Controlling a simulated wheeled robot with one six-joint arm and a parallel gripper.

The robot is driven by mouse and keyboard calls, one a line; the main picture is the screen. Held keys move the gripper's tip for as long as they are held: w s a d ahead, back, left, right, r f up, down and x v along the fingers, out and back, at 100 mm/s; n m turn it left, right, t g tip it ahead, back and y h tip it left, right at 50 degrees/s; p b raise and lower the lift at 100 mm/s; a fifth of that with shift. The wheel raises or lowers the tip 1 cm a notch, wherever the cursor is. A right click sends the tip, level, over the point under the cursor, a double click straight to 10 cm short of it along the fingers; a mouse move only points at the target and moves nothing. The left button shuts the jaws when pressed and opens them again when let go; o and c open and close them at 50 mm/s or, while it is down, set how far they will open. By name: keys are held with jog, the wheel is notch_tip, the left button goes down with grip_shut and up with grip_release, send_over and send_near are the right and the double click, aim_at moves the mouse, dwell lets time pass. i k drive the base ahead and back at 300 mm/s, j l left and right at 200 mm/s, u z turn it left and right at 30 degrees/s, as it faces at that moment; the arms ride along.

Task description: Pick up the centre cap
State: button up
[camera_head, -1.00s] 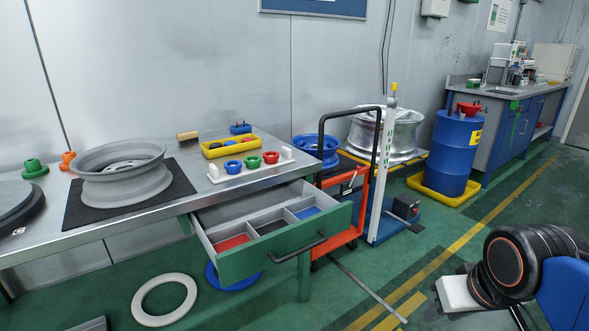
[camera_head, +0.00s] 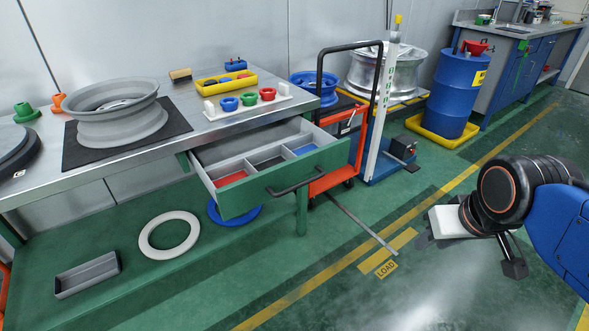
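I cannot pick out the centre cap for certain. Small coloured parts that could include it stand on the bench: a blue cup (camera_head: 229,104), a green cup (camera_head: 248,99) and a red cup (camera_head: 267,94) on a white rack (camera_head: 283,103). A yellow tray (camera_head: 239,84) behind them holds small dark, red and blue pieces. My arm shows at the right, over the floor and well away from the bench. My gripper (camera_head: 513,266) seems to be the dark end below the wrist; its fingers are not clear. Nothing is visibly held.
A grey wheel rim (camera_head: 120,128) lies on a black mat (camera_head: 178,122) on the bench (camera_head: 55,182). An open green drawer (camera_head: 240,193) juts out in front. A red trolley (camera_head: 338,178) and a lift post (camera_head: 384,105) stand right of it. Floor between bench and arm is mostly clear.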

aim_at(210, 82)
jog(key=u, duration=0.6)
jog(key=i+j+u, duration=0.15)
jog(key=i+u, duration=0.2)
jog(key=u, duration=0.15)
jog(key=i+u, duration=0.35)
jog(key=u, duration=0.15)
